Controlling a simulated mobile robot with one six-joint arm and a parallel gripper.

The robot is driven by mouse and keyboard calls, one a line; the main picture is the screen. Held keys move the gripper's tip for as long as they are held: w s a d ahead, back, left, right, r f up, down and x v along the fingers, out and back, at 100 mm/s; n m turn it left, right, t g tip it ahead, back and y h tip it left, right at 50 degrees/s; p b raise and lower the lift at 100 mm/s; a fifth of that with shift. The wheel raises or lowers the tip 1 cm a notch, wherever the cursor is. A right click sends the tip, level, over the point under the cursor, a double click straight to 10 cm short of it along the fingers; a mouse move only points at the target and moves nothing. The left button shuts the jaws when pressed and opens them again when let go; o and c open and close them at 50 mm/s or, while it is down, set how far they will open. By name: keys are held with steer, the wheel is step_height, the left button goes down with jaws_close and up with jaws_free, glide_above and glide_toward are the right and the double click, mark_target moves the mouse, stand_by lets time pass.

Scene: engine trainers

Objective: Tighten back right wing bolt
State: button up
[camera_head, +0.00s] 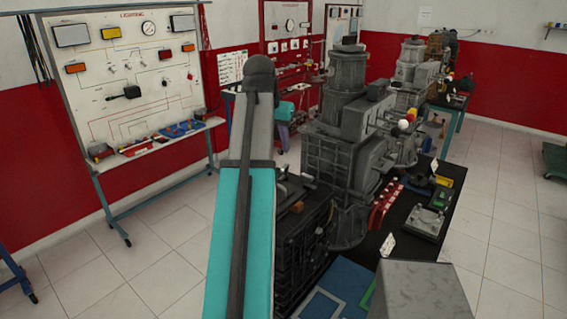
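A large grey engine trainer (343,145) stands upright on the black bench (408,228), right of the picture's middle. I cannot make out the back right wing bolt on it; it is too small or hidden. My gripper is not visible in this view.
A red rack (387,203), small parts and a blue mat (345,284) lie on the bench. More engine units (412,68) stand behind. A lighting board (120,85) stands at left.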

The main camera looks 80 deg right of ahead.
mark_target(284, 168)
steer(key=shift+p+x, duration=1.75)
steer(key=shift+x, duration=3.6)
jaws_close()
